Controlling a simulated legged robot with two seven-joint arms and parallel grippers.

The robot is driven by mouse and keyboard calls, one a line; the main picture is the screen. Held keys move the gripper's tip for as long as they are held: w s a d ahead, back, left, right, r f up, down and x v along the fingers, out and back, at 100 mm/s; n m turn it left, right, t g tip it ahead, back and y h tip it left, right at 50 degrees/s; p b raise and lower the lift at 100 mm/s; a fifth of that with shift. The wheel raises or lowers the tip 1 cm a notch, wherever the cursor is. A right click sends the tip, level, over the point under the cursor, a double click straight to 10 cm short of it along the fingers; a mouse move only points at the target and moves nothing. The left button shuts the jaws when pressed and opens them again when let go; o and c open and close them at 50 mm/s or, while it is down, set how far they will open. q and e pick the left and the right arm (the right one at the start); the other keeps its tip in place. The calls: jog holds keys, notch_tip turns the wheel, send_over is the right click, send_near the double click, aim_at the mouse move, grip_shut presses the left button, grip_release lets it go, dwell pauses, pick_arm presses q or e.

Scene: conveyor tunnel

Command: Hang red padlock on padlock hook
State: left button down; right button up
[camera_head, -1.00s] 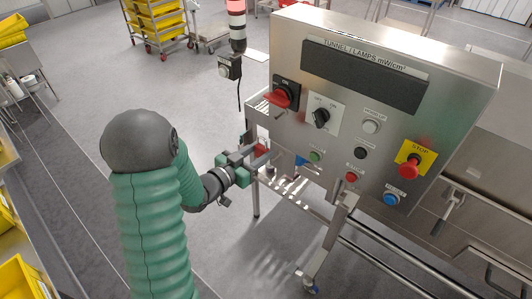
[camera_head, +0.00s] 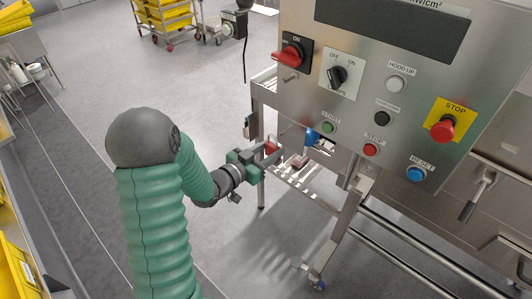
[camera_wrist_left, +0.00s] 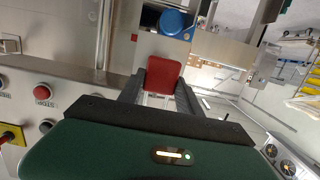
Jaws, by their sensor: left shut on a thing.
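My left gripper (camera_head: 269,156) is shut on the red padlock (camera_head: 271,148), just left of the control panel's lower edge. In the left wrist view the padlock's red body (camera_wrist_left: 164,73) sits between the two fingers of the left gripper (camera_wrist_left: 162,92). I cannot clearly pick out the padlock hook in either view. My right gripper is not in view.
The steel control panel (camera_head: 302,105) with a red rotary switch (camera_head: 291,54) and several buttons stands at the right. A blue object (camera_head: 311,137) is beneath it, near a slatted shelf (camera_head: 290,173). The floor to the left is open.

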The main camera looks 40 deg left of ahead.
pick_arm(q)
jog(key=shift+s+r, duration=0.1)
jog(key=shift+r, duration=0.1)
jog(key=shift+f, duration=0.1)
dwell(0.5)
jog(key=shift+w+d, duration=0.15)
jog(key=shift+w, duration=1.3)
jog(key=shift+w+d, duration=0.1)
jog(key=shift+w, duration=1.3)
jog(key=shift+f+b, duration=0.8)
jog(key=shift+b, duration=0.1)
jog(key=c, duration=0.7)
grip_release()
jog(key=shift+c, duration=0.2)
jog(key=shift+s, duration=0.1)
